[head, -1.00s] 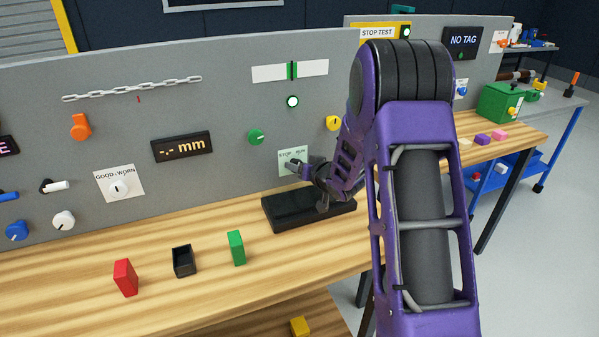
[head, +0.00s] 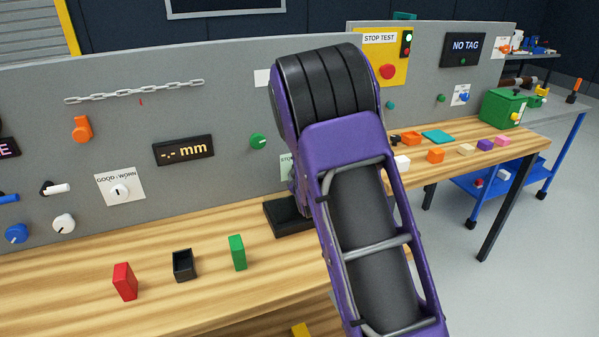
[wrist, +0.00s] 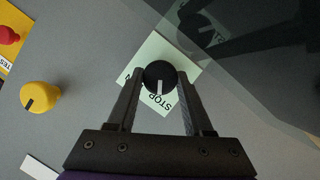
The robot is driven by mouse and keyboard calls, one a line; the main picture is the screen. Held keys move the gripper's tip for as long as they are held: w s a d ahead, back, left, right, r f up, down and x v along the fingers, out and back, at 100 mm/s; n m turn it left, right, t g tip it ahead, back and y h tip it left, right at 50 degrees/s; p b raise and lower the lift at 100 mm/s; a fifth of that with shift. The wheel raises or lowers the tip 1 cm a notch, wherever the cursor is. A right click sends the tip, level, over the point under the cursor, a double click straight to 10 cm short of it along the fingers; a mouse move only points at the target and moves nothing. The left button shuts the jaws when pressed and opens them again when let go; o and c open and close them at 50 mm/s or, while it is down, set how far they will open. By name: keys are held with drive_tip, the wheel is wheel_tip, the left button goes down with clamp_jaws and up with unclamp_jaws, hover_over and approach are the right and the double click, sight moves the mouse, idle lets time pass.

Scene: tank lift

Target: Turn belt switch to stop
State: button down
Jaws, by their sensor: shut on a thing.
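The belt switch is a round black knob (wrist: 160,76) with a white pointer line, on a pale label plate (wrist: 150,54). In the wrist view the pointer points down, toward the word STOP, which is printed upside down there. The word RUN is mostly hidden, with one letter showing beside the left finger. My gripper (wrist: 160,72) is shut on the knob, one finger on each side. In the head view my arm hides the gripper and knob; only a sliver of the label (head: 286,167) shows.
A black base (head: 287,217) sits on the bench below the label. A green block (head: 237,253), a black open box (head: 183,264) and a red block (head: 125,281) stand at the front. A yellow knob (wrist: 40,97) is on the panel nearby. Small blocks lie right of my arm.

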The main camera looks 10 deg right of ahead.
drive_tip(key=shift+n+h, duration=0.4)
idle(0.3)
drive_tip(key=shift+c, duration=1.5)
unclamp_jaws()
drive_tip(key=p+v, duration=0.1)
drive_tip(key=v, duration=1.6)
drive_tip(key=shift+s+f, duration=0.2)
drive_tip(key=shift+s, duration=0.1)
